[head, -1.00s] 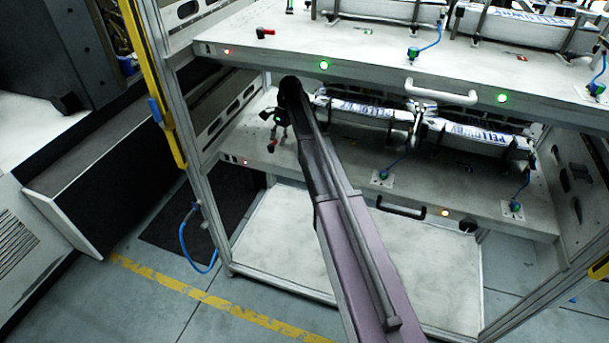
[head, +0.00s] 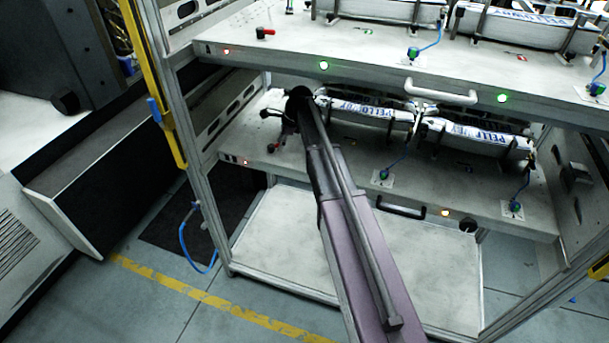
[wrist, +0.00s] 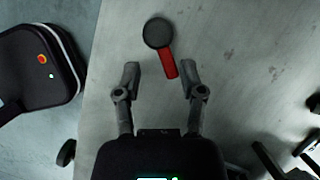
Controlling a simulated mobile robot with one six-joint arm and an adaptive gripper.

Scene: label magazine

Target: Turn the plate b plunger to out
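The plunger (wrist: 168,62) on the lower plate has a dark round knob and a red lever, seen in the wrist view. The lever points down and slightly right in that view. My gripper (wrist: 160,72) is open, with one finger on each side of the lever's end. I see space between the lever and both fingers, and the knob lies beyond the fingertips. In the head view my gripper (head: 276,128) is over the left end of the lower plate (head: 330,172); a bit of red (head: 271,148) shows beside it.
A similar red lever (head: 267,31) sits on the upper plate (head: 340,42), above my arm. Label stacks (head: 480,140) in brackets stand right of my gripper on the lower plate. A frame post (head: 190,150) stands to the left. Dark brackets (wrist: 275,165) show lower right in the wrist view.

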